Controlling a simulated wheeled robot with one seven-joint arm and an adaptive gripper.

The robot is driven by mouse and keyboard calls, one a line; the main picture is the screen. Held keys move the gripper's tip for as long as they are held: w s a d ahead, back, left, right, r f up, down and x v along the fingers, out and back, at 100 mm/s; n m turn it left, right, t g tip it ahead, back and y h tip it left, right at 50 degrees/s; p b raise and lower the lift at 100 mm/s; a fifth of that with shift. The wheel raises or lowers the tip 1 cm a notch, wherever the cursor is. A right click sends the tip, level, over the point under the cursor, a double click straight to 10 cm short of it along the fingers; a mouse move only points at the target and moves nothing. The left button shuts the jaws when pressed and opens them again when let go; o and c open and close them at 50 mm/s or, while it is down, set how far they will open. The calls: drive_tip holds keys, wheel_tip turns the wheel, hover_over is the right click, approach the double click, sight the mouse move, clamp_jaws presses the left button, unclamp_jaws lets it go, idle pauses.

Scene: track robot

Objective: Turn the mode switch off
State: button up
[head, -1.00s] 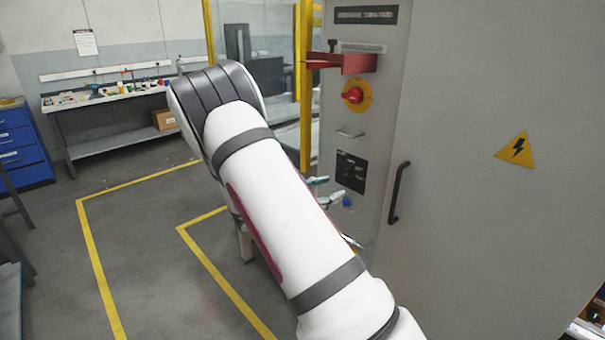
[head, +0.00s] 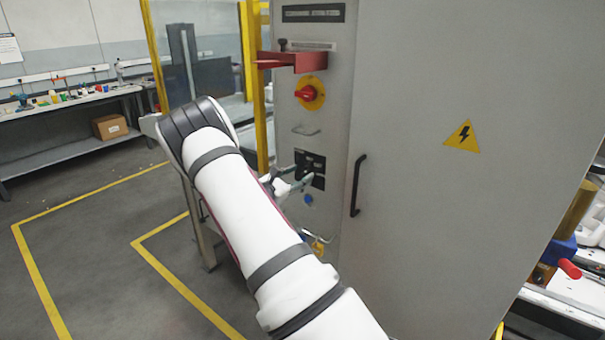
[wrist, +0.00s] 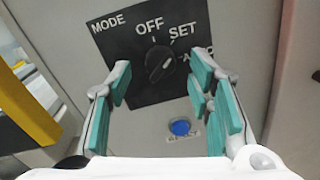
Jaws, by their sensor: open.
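The mode switch (wrist: 160,60) is a dark round knob with a pale pointer on a black plate marked MODE, OFF, SET and a partly hidden third label. The pointer slants up to the right; I cannot tell for sure which mark it meets. In the head view the plate (head: 318,163) is on the grey cabinet front, partly covered by my gripper (head: 292,183). In the wrist view my gripper (wrist: 159,84) is open, its teal-padded fingers on either side below the knob. The fingers look apart from the knob and hold nothing.
A blue button (wrist: 180,127) is below the plate. Above it on the cabinet are a small handle (head: 306,131), a red rotary switch (head: 306,93) on yellow and a red bracket (head: 297,61). A black door handle (head: 358,185) stands out to the right. A yellow post (head: 256,85) is at left.

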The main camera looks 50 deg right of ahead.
drive_tip(key=shift+d, duration=1.05)
clamp_jaws()
drive_tip(key=shift+n, duration=0.4)
drive_tip(key=n, duration=0.3)
drive_tip(key=shift+n+b, duration=0.4)
drive_tip(key=n, duration=0.5)
drive_tip(key=shift+w+f, duration=0.1)
drive_tip(key=shift+n+h, duration=0.3)
